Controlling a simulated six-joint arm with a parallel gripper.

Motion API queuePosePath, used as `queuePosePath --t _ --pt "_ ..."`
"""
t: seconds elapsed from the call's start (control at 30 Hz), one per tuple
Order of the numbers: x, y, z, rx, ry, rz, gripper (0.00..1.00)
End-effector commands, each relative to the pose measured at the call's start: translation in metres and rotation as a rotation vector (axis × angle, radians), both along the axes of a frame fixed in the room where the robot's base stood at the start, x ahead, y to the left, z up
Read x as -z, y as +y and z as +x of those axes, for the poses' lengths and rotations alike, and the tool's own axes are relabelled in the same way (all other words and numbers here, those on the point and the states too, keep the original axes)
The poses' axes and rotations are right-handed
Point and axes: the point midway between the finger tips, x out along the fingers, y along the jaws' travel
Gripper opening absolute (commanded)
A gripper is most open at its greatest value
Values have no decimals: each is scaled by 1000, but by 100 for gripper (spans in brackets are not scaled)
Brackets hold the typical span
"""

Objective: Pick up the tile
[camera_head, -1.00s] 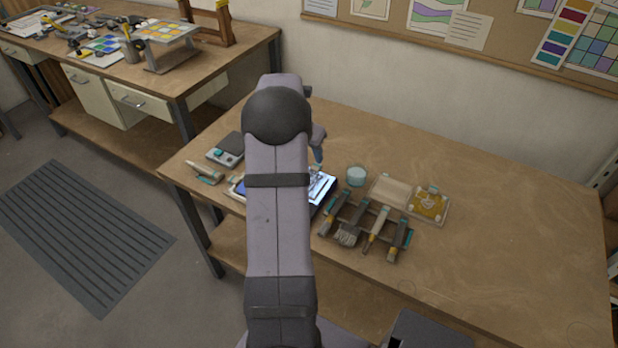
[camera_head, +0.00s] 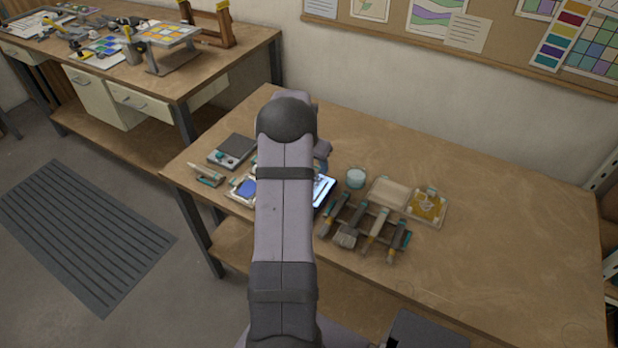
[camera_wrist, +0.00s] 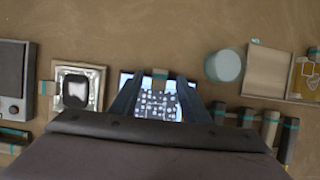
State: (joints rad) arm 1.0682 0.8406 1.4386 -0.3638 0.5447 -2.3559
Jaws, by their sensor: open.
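In the wrist view my gripper (camera_wrist: 158,82) is open, its two dark fingers over a brightly lit panel (camera_wrist: 160,104) with a dark and white pattern. I cannot tell whether the fingers touch anything. A dark square in a shiny frame (camera_wrist: 62,76) lies left of the fingers. A yellow patterned tile (camera_wrist: 305,76) lies on a pale tray at the far right; it also shows in the head view (camera_head: 427,204). Which piece is the task's tile is unclear. In the head view my arm hides the gripper and part of the panel (camera_head: 322,190).
A round pale-blue cup (camera_wrist: 224,66) stands right of the panel. A rack of brushes and tools (camera_head: 362,228) stands at the front. A grey device (camera_head: 232,150) is at the left. The table's right side (camera_head: 510,240) is clear.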

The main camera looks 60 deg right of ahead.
Motion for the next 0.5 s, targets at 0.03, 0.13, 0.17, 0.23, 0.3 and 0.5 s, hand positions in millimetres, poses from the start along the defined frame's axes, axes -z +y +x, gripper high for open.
queuePosePath --t 0.03,0.13,0.17,0.23,0.3,0.5 --pt "5 -2 0 0 1 2 42" --pt "11 -5 0 0 0 0 42" --pt "13 -5 0 -1 0 0 42" --pt "14 -6 0 -1 -1 -1 42" --pt "15 -6 0 -1 -1 -1 42" --pt "15 -6 0 -1 -1 -1 30"
